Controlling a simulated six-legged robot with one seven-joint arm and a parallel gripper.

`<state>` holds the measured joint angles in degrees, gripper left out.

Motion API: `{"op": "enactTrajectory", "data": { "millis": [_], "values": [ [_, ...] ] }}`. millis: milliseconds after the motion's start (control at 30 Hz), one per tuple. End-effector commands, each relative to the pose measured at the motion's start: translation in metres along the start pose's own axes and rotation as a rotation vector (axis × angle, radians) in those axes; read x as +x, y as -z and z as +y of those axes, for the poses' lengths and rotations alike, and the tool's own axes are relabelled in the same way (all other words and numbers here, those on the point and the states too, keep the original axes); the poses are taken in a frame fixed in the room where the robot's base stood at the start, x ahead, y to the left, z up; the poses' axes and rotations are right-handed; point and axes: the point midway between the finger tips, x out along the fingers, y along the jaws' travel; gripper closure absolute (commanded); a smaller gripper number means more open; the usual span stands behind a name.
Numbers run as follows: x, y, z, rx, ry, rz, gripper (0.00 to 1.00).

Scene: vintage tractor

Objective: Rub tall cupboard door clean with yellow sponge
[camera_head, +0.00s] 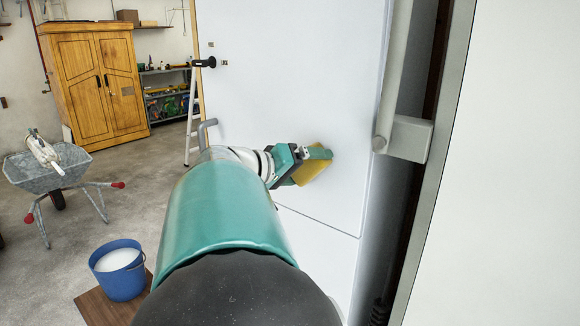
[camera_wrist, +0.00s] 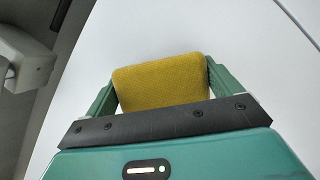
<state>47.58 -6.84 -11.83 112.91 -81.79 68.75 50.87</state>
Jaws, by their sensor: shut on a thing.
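My gripper (camera_head: 308,160) is shut on the yellow sponge (camera_head: 311,171), in the middle of the head view. The sponge also shows in the wrist view (camera_wrist: 160,84), between the two green fingers. The tall white cupboard door (camera_head: 290,70) stands right in front of it. The sponge is at the door's face, toward its lower right part; I cannot tell for certain whether it touches. My own arm hides part of the door's lower left.
A blue bucket (camera_head: 118,272) with whitish liquid stands on a brown board (camera_head: 100,308) at lower left. A wheelbarrow (camera_head: 45,176), a wooden cabinet (camera_head: 92,85) and a ladder (camera_head: 194,117) stand farther back. A grey handle bar (camera_head: 395,75) runs along the right. Floor between them is clear.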

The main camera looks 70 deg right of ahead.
Motion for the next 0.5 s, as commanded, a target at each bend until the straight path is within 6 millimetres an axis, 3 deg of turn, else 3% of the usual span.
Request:
{"op": "enactTrajectory", "data": {
  "millis": [500],
  "values": [
    [-0.0017,0.0038,-0.0029,0.001,-0.002,-0.001,0.28]
  ]
}}
